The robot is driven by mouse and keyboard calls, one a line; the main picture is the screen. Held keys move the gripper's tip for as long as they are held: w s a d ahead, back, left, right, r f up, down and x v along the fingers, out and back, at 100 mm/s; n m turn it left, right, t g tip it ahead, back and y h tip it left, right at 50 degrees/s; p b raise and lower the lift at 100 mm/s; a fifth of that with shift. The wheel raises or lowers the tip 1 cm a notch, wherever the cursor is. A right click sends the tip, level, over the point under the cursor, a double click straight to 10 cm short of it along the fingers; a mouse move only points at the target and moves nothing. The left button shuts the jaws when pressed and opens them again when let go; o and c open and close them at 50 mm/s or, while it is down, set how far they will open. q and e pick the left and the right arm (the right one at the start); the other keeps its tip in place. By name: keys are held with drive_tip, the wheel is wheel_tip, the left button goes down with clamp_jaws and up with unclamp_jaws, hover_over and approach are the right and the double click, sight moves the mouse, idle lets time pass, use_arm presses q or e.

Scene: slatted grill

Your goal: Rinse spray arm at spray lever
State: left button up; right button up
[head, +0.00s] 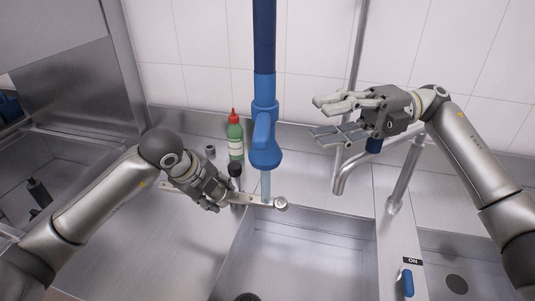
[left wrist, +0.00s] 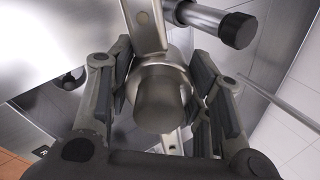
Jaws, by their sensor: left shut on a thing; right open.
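The spray arm (head: 257,199) is a flat metal bar with a round end, held roughly level over the back edge of the sink. My left gripper (head: 218,198) is shut on it near the bar's left part. In the left wrist view my left gripper's fingers (left wrist: 165,100) flank the bar's round metal hub (left wrist: 160,98). The blue hand sprayer with its spray lever (head: 265,146) hangs upright, its metal lower end just above or behind the bar; I cannot tell if they touch. My right gripper (head: 320,118) is open and empty, right of the sprayer.
A green bottle (head: 235,141) with a red cap stands behind my left gripper. A metal tap pipe (head: 350,170) rises below my right gripper. The sink basin (head: 300,255) lies in front, with a blue switch (head: 407,282) marked ON to its right.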

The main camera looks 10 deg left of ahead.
idle(0.3)
drive_tip(key=c, duration=0.4)
drive_tip(key=shift+s+d+f+n+t, duration=0.1)
drive_tip(key=shift+d+f+n+t, duration=0.25)
drive_tip(key=shift+n, duration=0.35)
drive_tip(key=c, duration=0.5)
drive_tip(key=d+n+t, duration=0.1)
drive_tip(key=n, duration=0.2)
drive_tip(key=s+d+n+t+y, duration=0.1)
drive_tip(key=d+n+t, duration=0.1)
drive_tip(key=n, duration=0.1)
drive_tip(key=s+d+f+n+t+y, duration=0.1)
drive_tip(key=d+n, duration=0.1)
drive_tip(key=n, duration=0.1)
drive_tip(key=shift+s+d+t, duration=0.25)
clamp_jaws()
drive_tip(key=n+t, duration=0.2)
drive_tip(key=n, duration=0.1)
approach(263, 122)
drive_tip(key=s+a+f, duration=0.2)
drive_tip(key=a+f, duration=0.1)
drive_tip(key=a, duration=0.3)
drive_tip(key=shift+s+f+y, duration=0.2)
drive_tip(key=shift+y, duration=0.1)
